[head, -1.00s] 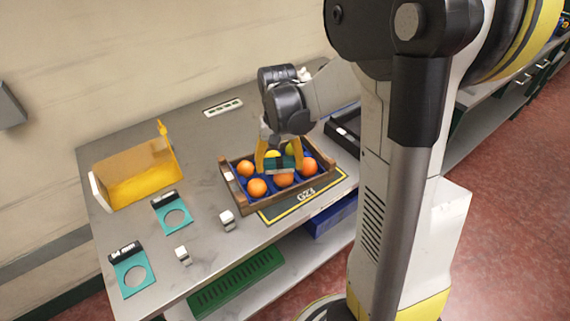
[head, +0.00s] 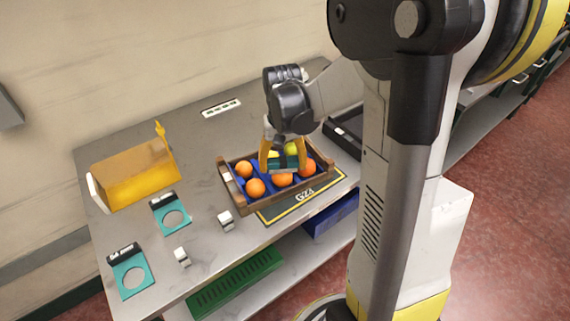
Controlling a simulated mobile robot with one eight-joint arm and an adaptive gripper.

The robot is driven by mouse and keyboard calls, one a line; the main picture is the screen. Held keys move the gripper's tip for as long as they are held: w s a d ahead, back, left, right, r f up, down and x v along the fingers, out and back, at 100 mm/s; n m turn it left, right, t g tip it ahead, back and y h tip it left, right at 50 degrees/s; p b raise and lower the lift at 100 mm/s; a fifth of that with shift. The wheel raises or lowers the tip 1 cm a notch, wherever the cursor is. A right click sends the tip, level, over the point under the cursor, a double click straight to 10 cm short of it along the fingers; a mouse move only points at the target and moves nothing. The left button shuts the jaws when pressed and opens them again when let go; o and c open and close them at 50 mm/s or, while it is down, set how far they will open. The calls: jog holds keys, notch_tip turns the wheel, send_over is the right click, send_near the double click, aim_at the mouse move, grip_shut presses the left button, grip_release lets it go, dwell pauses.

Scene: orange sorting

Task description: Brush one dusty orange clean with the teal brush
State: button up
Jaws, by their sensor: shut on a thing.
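My gripper (head: 283,157) has yellow fingers and is shut on the teal brush (head: 283,165), which it holds level over the wooden crate (head: 261,204). The crate has a blue lining and holds several oranges. One orange (head: 281,179) is right under the brush, with its top hidden by it; I cannot tell whether the bristles touch it. Another orange (head: 308,168) is just right of the brush. Two more oranges, one upper (head: 244,169) and one lower (head: 255,187), sit on the left side. Dust is too fine to make out.
A yellow translucent bin (head: 135,178) stands at the back left of the grey table (head: 210,145). A black tray (head: 345,134) is at the right.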

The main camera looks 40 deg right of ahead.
jog(key=shift+w+a, duration=0.4)
jog(key=shift+a, duration=0.4)
jog(key=shift+s+d, duration=0.35)
jog(key=shift+d, duration=0.3)
jog(key=shift+s+d, duration=0.3)
jog(key=shift+d, duration=0.3)
jog(key=shift+w+a, duration=0.35)
jog(key=shift+a, duration=0.3)
jog(key=shift+w+a, duration=0.3)
jog(key=shift+a, duration=0.3)
jog(key=shift+s+d, duration=0.35)
jog(key=shift+d, duration=0.3)
jog(key=shift+r+p, duration=2.65)
jog(key=shift+r, duration=0.95)
jog(key=shift+f, duration=0.1)
